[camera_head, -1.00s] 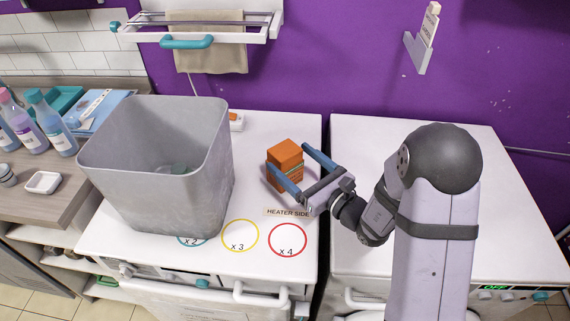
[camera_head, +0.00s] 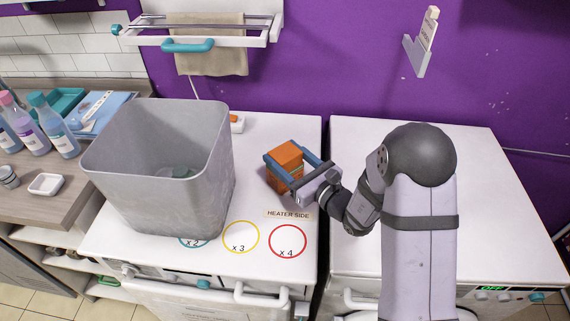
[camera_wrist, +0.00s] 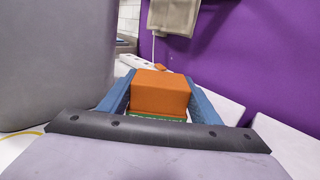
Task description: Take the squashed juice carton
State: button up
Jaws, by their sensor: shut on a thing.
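The squashed juice carton (camera_head: 286,160) is an orange, boxy carton with a green and white band low down. It stands on the white worktop to the right of the grey bin. My gripper (camera_head: 284,168) has its two blue fingers on either side of the carton and is shut on it. In the wrist view the carton (camera_wrist: 160,92) sits between the blue fingers, with its orange top facing me. Its lower part is mostly hidden by my gripper.
A tall grey bin (camera_head: 160,190) stands close on the left, with something greenish inside. Coloured rings (camera_head: 288,241) and a "HEATER SIDE" label (camera_head: 288,214) mark the worktop's front. A gap separates the right worktop (camera_head: 480,190). A towel rail (camera_head: 205,40) hangs on the purple wall.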

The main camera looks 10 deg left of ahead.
jog(key=shift+r, duration=0.1)
jog(key=shift+r+b, duration=0.3)
jog(key=shift+r, duration=4.6)
